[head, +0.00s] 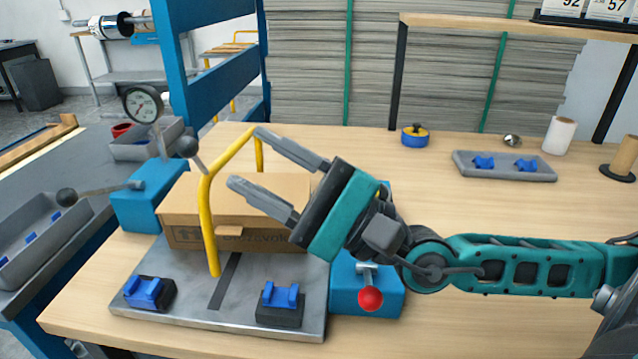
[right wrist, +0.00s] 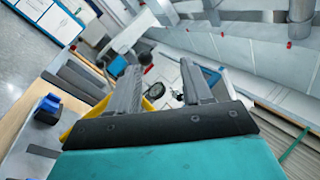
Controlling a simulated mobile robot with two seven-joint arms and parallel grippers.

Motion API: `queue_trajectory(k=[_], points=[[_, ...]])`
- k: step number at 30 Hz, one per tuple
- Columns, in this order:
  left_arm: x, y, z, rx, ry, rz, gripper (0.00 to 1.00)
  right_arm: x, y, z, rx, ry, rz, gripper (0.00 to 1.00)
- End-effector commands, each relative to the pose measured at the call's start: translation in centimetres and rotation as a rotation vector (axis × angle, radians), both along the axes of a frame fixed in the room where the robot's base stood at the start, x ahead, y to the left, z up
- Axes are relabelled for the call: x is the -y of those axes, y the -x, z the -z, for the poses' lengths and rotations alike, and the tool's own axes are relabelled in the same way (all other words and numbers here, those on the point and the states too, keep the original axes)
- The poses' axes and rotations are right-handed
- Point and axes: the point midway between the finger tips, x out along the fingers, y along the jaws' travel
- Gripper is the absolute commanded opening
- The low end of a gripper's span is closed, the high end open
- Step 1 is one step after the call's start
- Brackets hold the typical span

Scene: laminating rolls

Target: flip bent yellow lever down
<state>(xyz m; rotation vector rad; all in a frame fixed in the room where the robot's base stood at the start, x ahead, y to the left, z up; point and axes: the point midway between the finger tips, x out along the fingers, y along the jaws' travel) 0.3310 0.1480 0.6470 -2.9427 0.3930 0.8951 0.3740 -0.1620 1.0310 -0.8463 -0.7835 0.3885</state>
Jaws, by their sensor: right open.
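The bent yellow lever (head: 208,215) stands upright in the head view, an arch rising from the grey metal plate (head: 245,318) and reaching over the cardboard box (head: 190,235). Part of its far leg is hidden behind the box. My right gripper (head: 245,157) is open and empty, just right of the lever's raised top bar. Its upper fingertip is at the far bend and its lower one near the front bend; I cannot tell if they touch. In the right wrist view the open jaws (right wrist: 160,70) show, with yellow bar (right wrist: 68,130) partly hidden behind the gripper. My left gripper is not in view.
Blue clamps (head: 143,292) sit on the plate's front. A red-knobbed blue block (head: 370,298) stands right of it, below my right arm. A gauge (head: 142,104) and black-knobbed levers are on the left. The table right of the arm is mostly clear before a grey tray (head: 505,174).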

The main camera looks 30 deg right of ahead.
Motion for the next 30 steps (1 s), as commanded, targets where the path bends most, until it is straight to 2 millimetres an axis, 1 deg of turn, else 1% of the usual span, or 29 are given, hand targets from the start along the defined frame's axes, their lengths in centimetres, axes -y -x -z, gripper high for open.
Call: queue_trajectory(k=[2,6,12,15,21,30], points=[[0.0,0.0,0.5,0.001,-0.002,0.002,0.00,0.4,0.8,0.3,-0.002,0.007,-0.006,0.50],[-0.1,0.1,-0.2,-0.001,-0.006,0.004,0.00,1.3,1.4,0.0,-0.007,0.007,0.004,0.50],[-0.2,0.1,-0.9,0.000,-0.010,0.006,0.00,2.0,2.6,-0.1,-0.003,0.005,-0.009,0.50],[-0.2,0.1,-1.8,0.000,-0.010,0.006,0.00,2.6,2.9,-0.2,-0.006,0.006,0.002,0.50],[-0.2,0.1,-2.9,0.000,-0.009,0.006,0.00,3.3,3.7,-0.2,-0.003,0.006,0.002,0.50],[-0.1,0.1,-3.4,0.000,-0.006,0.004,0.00,3.6,4.2,-0.1,0.001,0.001,-0.004,0.50]])
